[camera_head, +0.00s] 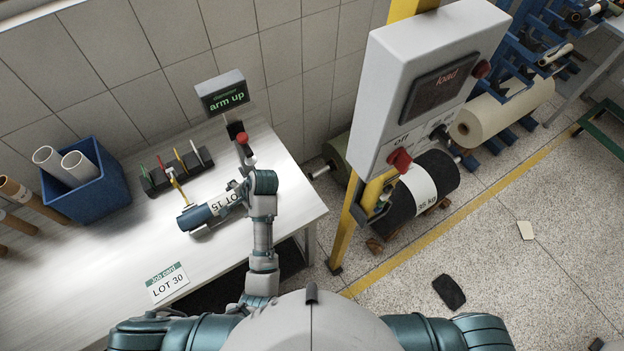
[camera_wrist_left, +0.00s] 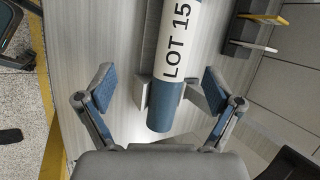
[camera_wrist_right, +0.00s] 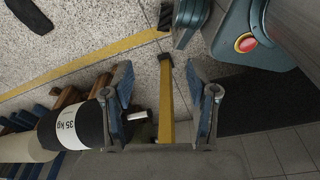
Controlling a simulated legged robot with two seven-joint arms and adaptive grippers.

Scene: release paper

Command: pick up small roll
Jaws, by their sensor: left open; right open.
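The small roll (camera_head: 194,217) is dark blue with a white "LOT 15" label and lies on the table. In the left wrist view the roll (camera_wrist_left: 163,115) passes lengthwise between the spread fingers of my left gripper (camera_wrist_left: 157,88), apart from both. Pale grey blocks show on both sides of it, like a stand. In the head view my left arm and gripper (camera_head: 243,190) cover the roll's right end. My right gripper (camera_wrist_right: 157,82) is open and empty over the floor, facing a yellow post; it does not show in the head view.
The table (camera_head: 120,262) also holds a blue bin (camera_head: 88,190) with white tubes, a dark rack (camera_head: 178,172), an "arm up" display (camera_head: 222,94) and a job card (camera_head: 168,283).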

